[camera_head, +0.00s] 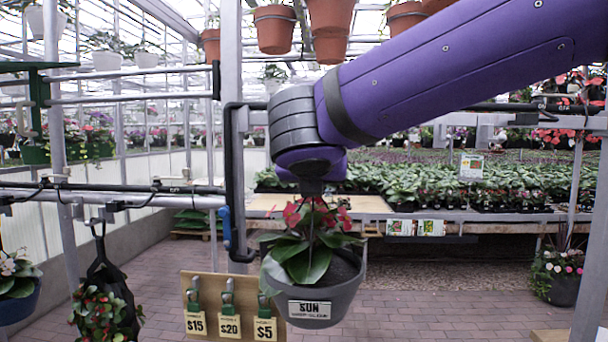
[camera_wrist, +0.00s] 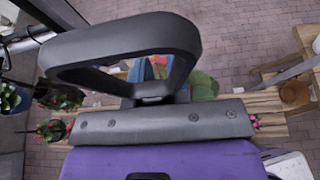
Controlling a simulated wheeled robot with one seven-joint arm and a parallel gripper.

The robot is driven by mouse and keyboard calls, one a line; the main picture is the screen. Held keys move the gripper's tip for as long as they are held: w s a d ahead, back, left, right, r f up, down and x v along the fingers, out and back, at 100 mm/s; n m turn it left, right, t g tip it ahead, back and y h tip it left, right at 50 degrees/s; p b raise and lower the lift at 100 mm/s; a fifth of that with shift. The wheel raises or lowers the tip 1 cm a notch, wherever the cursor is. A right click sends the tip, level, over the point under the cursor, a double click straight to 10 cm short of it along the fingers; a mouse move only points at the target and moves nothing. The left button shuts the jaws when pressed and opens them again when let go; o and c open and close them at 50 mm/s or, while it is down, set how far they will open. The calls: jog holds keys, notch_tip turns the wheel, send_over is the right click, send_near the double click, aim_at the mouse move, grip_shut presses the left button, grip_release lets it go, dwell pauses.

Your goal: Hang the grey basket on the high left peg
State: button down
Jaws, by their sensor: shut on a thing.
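The grey basket (camera_head: 315,290) is a round pot with a "SUN" label, green leaves and red flowers. It hangs roughly upright below my wrist in the head view. My gripper (camera_head: 312,188) is at the arm's end, above the flowers; its fingertips are mostly hidden behind the wrist and plant. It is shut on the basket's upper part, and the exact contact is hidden. In the wrist view, my gripper (camera_wrist: 152,93) shows by a dark grey loop, with leaves (camera_wrist: 204,85) below. Horizontal bars (camera_head: 135,73) run at upper left; I cannot tell which part is the high left peg.
A dark bracket (camera_head: 232,180) with a blue part stands just left of the basket, close to it. A black hanging planter (camera_head: 104,285) and a blue pot (camera_head: 18,304) are at lower left. A price board (camera_head: 228,305) is beside the basket. Plant benches (camera_head: 490,233) stand behind.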

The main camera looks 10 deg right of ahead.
jog(key=w+d, duration=0.1)
jog(key=w, duration=0.7)
jog(key=shift+w+d, duration=0.2)
jog(key=shift+d, duration=0.1)
dwell(0.4)
jog(key=shift+w+d+f, duration=0.1)
jog(key=shift+w, duration=0.3)
dwell(1.0)
jog(key=shift+w+d, duration=0.2)
jog(key=shift+w, duration=1.2)
jog(key=shift+w, duration=0.15)
jog(key=shift+w+d, duration=0.2)
jog(key=shift+w, duration=0.4)
jog(key=shift+w+f, duration=0.15)
jog(key=shift+f, duration=0.6)
dwell(0.4)
